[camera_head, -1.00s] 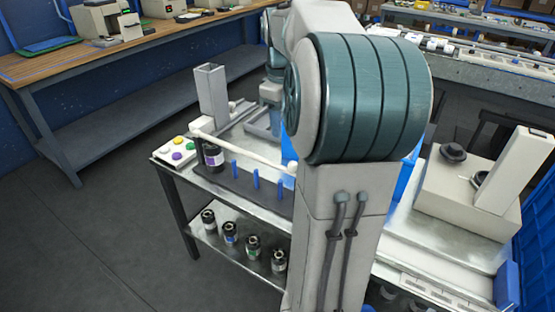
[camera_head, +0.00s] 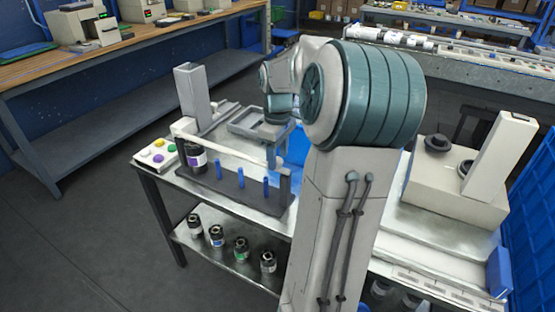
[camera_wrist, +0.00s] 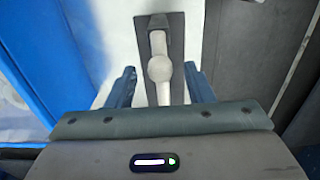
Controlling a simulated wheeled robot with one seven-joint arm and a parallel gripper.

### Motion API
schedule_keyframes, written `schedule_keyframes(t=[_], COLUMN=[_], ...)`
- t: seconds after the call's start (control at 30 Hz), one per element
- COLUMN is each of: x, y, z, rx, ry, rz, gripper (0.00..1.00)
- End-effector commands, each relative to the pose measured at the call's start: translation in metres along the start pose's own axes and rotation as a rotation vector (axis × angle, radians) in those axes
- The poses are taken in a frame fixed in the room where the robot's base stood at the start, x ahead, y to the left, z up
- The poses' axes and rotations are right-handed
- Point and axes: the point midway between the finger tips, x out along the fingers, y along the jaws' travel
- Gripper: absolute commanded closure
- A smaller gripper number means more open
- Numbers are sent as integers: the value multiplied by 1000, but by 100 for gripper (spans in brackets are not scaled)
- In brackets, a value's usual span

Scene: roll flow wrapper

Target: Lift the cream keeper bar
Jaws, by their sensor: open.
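The cream keeper bar (camera_head: 225,148) runs level above the dark rack on the metal table, from a block at its left to a dark post at its right. In the wrist view the bar's round knob (camera_wrist: 159,67) and its cream shaft lie between my fingers. My gripper (camera_wrist: 160,84) is open, one blue-grey finger on each side of the bar with visible gaps. It holds nothing. In the head view my wrist hangs above the bar's right end, and my fingers are not clearly seen there.
A dark roll (camera_head: 196,156) and several blue pegs (camera_head: 241,178) stand under and in front of the bar. A blue bin (camera_wrist: 50,60) lies left of my gripper. A cream machine (camera_head: 455,185) stands at the right.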

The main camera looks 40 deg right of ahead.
Motion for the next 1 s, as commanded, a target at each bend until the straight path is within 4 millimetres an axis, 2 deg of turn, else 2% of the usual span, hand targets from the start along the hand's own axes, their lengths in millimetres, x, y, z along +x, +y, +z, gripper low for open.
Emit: schedule_keyframes(t=[0.13,0.4,0.43,0.6,0.83,1.0], x=[10,11,11,11,7,-8], y=[0,0,0,0,0,0], z=[0,0,0,0,1,7], rx=[1,1,1,1,2,8], ry=[0,0,0,0,-7,-38], rz=[-1,0,0,0,0,0], gripper=[53,53,55,100,100,100])
